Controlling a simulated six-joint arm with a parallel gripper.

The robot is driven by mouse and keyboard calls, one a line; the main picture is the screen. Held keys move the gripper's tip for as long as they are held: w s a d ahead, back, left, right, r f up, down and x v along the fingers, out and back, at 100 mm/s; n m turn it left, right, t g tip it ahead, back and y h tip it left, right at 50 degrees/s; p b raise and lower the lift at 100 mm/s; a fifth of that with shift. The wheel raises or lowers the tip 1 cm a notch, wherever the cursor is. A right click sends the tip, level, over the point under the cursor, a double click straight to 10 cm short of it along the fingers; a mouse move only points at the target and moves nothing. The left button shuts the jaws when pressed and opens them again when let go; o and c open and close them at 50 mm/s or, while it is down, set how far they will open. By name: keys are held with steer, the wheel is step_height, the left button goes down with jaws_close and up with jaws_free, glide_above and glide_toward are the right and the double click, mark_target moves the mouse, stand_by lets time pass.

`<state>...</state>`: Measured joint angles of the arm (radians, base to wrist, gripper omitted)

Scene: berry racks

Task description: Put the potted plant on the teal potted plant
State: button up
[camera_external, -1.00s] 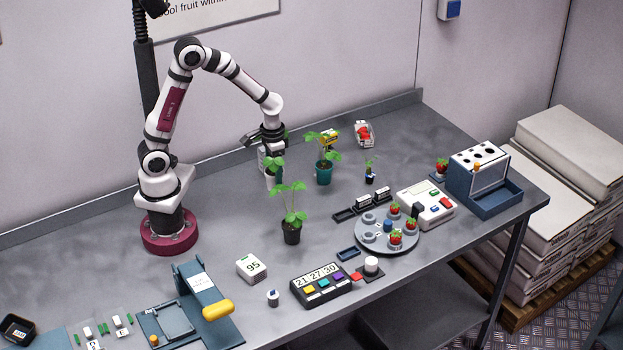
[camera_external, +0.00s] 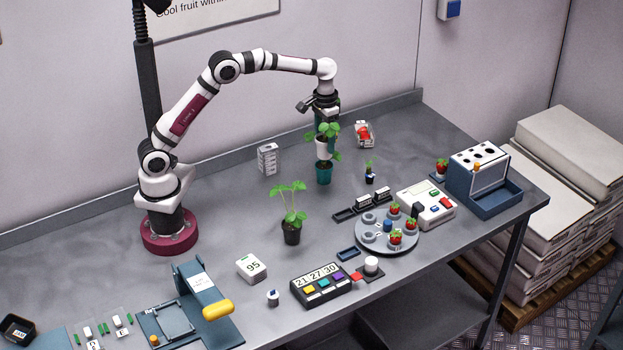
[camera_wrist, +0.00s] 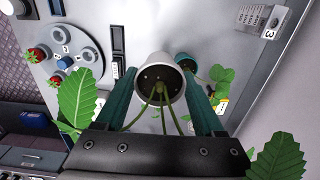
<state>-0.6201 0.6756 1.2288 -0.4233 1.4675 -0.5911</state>
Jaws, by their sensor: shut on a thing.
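My gripper (camera_external: 325,118) points down at the back of the bench, shut on a white potted plant (camera_external: 322,148). The wrist view shows the white pot (camera_wrist: 160,76) between my two fingers, with stems rising from its soil towards the camera. The teal potted plant (camera_external: 323,174) stands on the bench right below the held pot. In the wrist view the teal pot (camera_wrist: 184,59) shows partly behind the white pot, with leaves to its right. The held pot looks upright; I cannot tell whether it touches the teal plant. The held plant's leaves partly cover both pots' surroundings.
A black potted plant (camera_external: 292,235) stands nearer the front. A white numbered block (camera_external: 268,159) is to the left. A round berry rack (camera_external: 370,245) stands further forward.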

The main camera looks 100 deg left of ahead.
mark_target(320, 135)
steer(key=shift+s+a+f, duration=0.3)
steer(key=shift+a+f, duration=0.95)
steer(key=shift+f, duration=0.2)
steer(key=shift+s+a+f, duration=0.25)
steer(key=shift+a+f, duration=1)
steer(key=shift+f, duration=0.2)
steer(key=shift+s+a+f, duration=0.3)
steer(key=shift+a+f, duration=0.95)
steer(key=shift+f, duration=0.2)
